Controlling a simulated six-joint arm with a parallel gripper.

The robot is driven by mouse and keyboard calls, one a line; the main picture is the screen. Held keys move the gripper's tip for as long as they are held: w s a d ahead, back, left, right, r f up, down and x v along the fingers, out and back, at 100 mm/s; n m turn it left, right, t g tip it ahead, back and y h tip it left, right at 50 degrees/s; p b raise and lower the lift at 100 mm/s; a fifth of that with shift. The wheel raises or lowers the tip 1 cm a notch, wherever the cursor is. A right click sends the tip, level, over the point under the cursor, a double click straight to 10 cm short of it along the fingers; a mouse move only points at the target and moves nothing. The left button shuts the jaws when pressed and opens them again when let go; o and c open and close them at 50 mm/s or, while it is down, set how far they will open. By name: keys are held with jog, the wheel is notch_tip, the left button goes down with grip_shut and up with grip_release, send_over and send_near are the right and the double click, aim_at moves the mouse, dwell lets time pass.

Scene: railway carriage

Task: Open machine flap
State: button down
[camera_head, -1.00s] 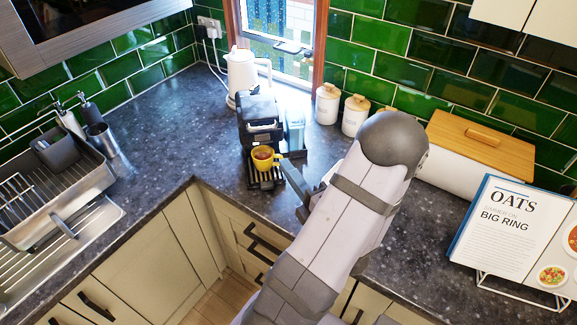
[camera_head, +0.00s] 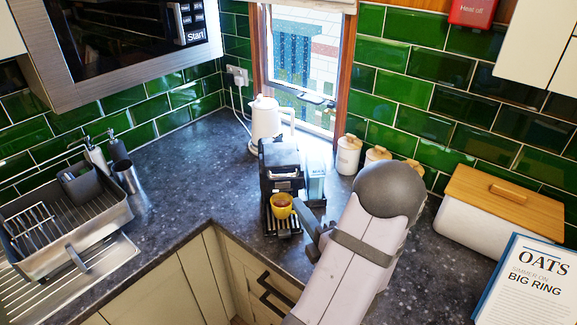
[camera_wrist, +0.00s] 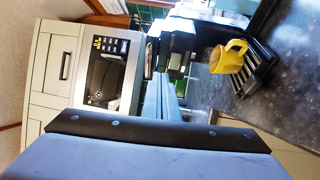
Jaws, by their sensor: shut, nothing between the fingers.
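The machine is a small black coffee maker (camera_head: 280,165) on the dark worktop by the window; it also shows sideways in the wrist view (camera_wrist: 178,38). I cannot make out its flap clearly, nor how far it stands open. A yellow mug (camera_head: 281,208), brown inside, stands on its drip tray (camera_head: 283,230); the wrist view shows the mug too (camera_wrist: 229,57). A pale clear tank (camera_head: 316,183) is at the machine's right side. My gripper (camera_head: 312,232) is shut and empty, just right of the drip tray and lower than the machine's top. Its fingertips are hard to see.
A white kettle (camera_head: 266,125) stands behind the machine. White canisters (camera_head: 348,156) are to the right, partly behind my arm. The worktop left of the machine is clear.

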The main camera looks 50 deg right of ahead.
jog(key=shift+w+d+f+b, duration=0.1)
jog(key=shift+w+f+b, duration=0.05)
jog(key=shift+b, duration=0.15)
jog(key=shift+w+d+b, duration=0.15)
jog(key=shift+w+b, duration=0.15)
jog(key=shift+b, duration=0.55)
jog(key=w+b, duration=0.1)
jog(key=b, duration=0.2)
jog(key=shift+d+r+b, duration=0.1)
jog(key=shift+r+b, duration=0.1)
jog(key=shift+b, duration=0.1)
jog(key=w+d+r+p, duration=0.3)
jog(key=w+r+p, duration=0.2)
jog(key=r+p, duration=0.3)
jog(key=shift+w+d+r, duration=0.25)
jog(key=shift+r, duration=0.2)
dwell(0.3)
jog(key=shift+s+f, duration=0.1)
jog(key=shift+s, duration=0.1)
dwell(0.3)
